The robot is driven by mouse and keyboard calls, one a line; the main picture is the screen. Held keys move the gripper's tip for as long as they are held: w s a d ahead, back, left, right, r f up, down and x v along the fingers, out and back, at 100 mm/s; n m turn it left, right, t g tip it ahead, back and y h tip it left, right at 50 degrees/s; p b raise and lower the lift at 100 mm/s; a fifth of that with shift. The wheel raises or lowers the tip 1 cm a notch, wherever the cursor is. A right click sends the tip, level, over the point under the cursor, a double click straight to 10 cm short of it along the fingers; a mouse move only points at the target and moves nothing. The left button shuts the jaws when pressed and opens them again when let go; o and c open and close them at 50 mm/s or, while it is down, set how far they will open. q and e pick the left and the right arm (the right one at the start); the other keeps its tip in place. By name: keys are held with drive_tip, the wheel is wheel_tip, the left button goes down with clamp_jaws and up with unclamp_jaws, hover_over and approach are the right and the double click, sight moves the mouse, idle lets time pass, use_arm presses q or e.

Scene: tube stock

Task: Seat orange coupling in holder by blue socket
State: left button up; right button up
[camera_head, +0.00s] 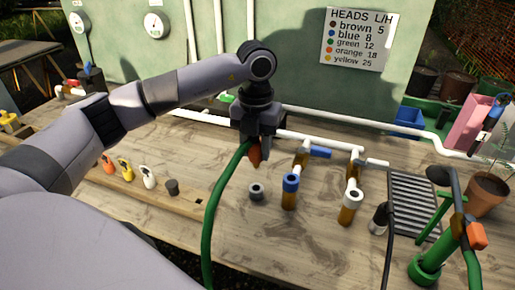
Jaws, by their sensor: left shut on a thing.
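My left gripper (257,147) comes in from the left and is shut on the orange coupling (254,158), whose tip points down. A green hose (211,220) trails from the coupling toward the front edge. The coupling is in the air, above and apart from a grey ring-shaped holder (256,191) on the wooden table. The blue socket (291,182) stands just right of that holder, on a brown body. The gripper fingers hide part of the coupling. My right gripper is not in view.
Right of the blue socket stands a similar upright fitting with a grey ring (353,194). White pipes (330,142) run behind. A green stand (428,266) with hoses is at right, beside a ribbed grey tray (412,195). Orange, yellow and white pieces (126,169) lie at left.

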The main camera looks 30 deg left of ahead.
sight(256, 166)
use_arm(q)
drive_tip(key=shift+s+d+r+n, duration=0.1)
drive_tip(key=shift+n, duration=0.4)
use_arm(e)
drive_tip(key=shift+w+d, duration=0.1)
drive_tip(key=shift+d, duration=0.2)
use_arm(q)
drive_tip(key=shift+f+b, duration=0.45)
drive_tip(key=shift+f, duration=0.75)
drive_tip(key=shift+f+b, duration=1.1)
drive_tip(key=shift+f, duration=0.65)
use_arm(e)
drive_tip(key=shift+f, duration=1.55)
use_arm(q)
drive_tip(key=shift+f+b, duration=1.3)
drive_tip(key=shift+f, duration=0.7)
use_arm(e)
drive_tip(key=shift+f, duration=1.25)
use_arm(q)
drive_tip(key=o, duration=1.1)
drive_tip(key=shift+o, duration=0.2)
